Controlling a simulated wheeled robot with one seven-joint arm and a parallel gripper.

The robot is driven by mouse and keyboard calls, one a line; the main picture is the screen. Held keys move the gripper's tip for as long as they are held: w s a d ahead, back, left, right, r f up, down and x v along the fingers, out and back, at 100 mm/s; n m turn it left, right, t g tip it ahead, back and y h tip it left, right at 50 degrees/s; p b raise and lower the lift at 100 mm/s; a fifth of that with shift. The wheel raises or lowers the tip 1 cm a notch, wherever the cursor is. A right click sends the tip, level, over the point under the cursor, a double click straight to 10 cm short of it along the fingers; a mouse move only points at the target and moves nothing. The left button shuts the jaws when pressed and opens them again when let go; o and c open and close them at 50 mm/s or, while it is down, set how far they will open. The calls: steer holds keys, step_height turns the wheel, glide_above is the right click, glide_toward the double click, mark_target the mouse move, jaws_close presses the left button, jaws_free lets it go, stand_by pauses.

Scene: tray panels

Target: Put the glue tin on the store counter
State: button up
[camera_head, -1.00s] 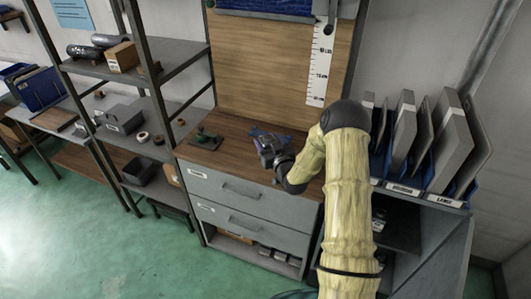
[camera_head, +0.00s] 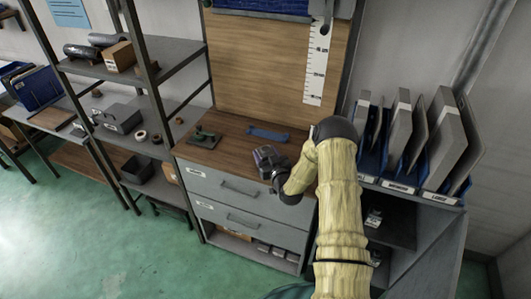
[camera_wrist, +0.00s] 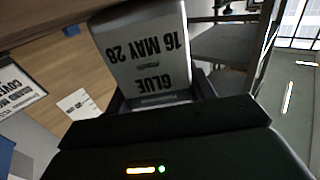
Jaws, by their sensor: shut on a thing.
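The glue tin (camera_wrist: 145,50) fills the top middle of the wrist view, its pale label reading GLUE and 16 MAY 28 upside down. My gripper (camera_wrist: 162,97) is shut on it, with a dark finger on each side. In the head view my gripper (camera_head: 268,160) is over the front edge of the wooden counter top (camera_head: 232,146), above the grey drawers. The tin is small and dark there and hard to tell from the gripper. Which surface is the store counter, I cannot tell for sure.
A rack of upright grey panels (camera_head: 405,130) stands to the right. A metal shelf unit (camera_head: 160,65) with boxes and rolls stands to the left. The green floor (camera_head: 120,250) is clear.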

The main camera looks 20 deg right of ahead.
steer(key=o, duration=1.2)
steer(key=shift+r, duration=0.15)
steer(key=s+d+b, duration=0.2)
steer(key=s+b, duration=0.1)
steer(key=s, duration=0.9)
